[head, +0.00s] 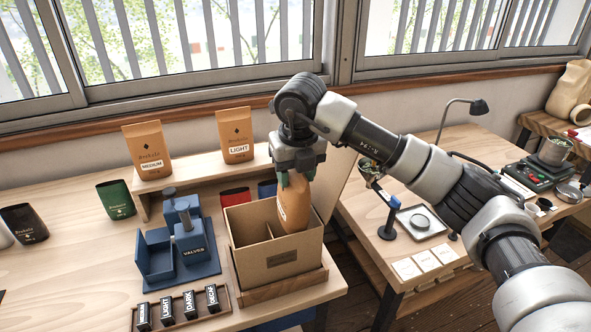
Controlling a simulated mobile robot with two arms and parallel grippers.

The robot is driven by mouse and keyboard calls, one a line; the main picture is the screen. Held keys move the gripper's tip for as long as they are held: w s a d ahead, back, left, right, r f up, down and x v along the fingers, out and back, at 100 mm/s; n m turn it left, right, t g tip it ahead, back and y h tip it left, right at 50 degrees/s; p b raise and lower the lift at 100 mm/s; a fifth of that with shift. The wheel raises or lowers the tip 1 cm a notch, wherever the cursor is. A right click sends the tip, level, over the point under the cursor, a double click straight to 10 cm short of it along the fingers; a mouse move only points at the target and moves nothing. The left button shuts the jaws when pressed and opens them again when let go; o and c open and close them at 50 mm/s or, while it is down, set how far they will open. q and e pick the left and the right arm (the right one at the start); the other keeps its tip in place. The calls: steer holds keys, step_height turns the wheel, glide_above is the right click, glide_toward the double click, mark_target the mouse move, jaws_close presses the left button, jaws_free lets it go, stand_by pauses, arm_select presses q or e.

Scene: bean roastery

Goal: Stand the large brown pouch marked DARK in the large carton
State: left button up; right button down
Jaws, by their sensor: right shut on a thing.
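My right gripper (296,180) is shut on the top of a large brown pouch (293,209). The pouch hangs roughly upright at the right compartment of the large carton (270,266). Its lower end is hidden behind the carton's front wall, so I cannot tell whether it touches the bottom. No marking on it is readable from here. The carton is open, with a divider inside, and stands on a wooden base at the table's right end. My left gripper is not in view.
Brown pouches marked MEDIUM (148,150) and LIGHT (235,136) stand on a raised shelf behind. A blue VALVES fixture (192,248) is left of the carton. A rack of label stamps (180,310) lies in front. Green (116,200) and black (24,224) pouches stand further left.

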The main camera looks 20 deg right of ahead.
steer(key=shift+f+b, duration=0.3)
steer(key=shift+f, duration=0.4)
steer(key=shift+f+b, duration=0.3)
steer(key=shift+f, duration=0.1)
step_height(320, 180, down, 3)
steer(key=b, duration=0.2)
steer(key=shift+f+b, duration=0.2)
steer(key=shift+b, duration=0.1)
steer(key=shift+f+b, duration=1.85)
steer(key=shift+f, duration=0.65)
steer(key=shift+c, duration=0.8)
jaws_free()
steer(key=shift+r, duration=0.15)
